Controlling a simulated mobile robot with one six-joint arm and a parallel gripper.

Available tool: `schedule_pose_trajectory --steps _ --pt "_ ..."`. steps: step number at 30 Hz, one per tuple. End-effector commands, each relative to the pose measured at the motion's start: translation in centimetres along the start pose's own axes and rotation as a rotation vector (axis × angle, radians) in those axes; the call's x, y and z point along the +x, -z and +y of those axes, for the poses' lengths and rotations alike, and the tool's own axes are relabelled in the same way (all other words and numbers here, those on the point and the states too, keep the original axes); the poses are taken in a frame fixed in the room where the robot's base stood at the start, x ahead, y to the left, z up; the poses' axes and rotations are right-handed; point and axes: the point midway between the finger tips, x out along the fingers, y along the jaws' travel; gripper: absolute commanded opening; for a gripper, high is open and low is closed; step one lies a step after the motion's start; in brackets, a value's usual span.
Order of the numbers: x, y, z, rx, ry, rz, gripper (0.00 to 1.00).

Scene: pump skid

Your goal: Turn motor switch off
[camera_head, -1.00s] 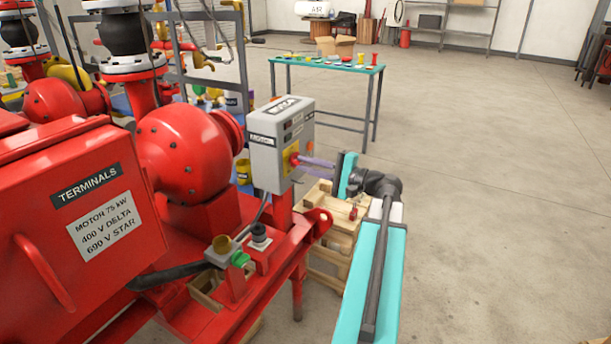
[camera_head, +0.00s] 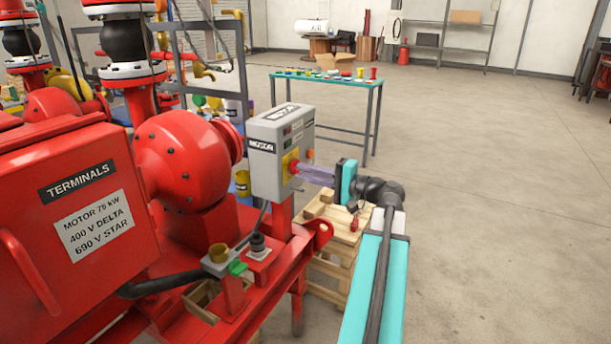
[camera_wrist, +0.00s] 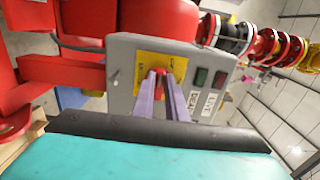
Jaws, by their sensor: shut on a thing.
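The motor switch box (camera_head: 268,152) is a grey box labelled MOTOR on a red post in the head view. Its red rotary handle (camera_head: 293,164) sits on a yellow plate on the box's right-hand face. In the wrist view the yellow plate (camera_wrist: 150,68) faces me, with the red knob (camera_wrist: 158,71) between the fingertips. My gripper (camera_head: 302,167) reaches in from the right, its purple fingers shut on the handle. The fingers hide much of the handle, so I cannot tell its exact angle.
Green and red indicators (camera_wrist: 200,77) sit beside the plate on the box. A red motor terminal box (camera_head: 80,210) stands at left. A wooden pallet stack (camera_head: 340,225) lies below my arm. A teal-topped table (camera_head: 335,80) stands behind. Floor at right is clear.

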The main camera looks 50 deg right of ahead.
Motion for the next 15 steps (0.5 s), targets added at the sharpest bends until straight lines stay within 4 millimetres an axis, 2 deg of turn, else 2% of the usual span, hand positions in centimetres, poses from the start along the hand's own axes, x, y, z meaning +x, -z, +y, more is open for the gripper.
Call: schedule_pose_trajectory --steps 1,4,15 --pt "-0.07 -0.23 0.35 -0.002 -0.008 -0.006 0.16" --pt "-0.06 -0.20 0.30 -0.001 -0.007 -0.005 0.31" --pt "-0.14 -0.09 0.10 0.000 -0.002 -0.003 0.31"
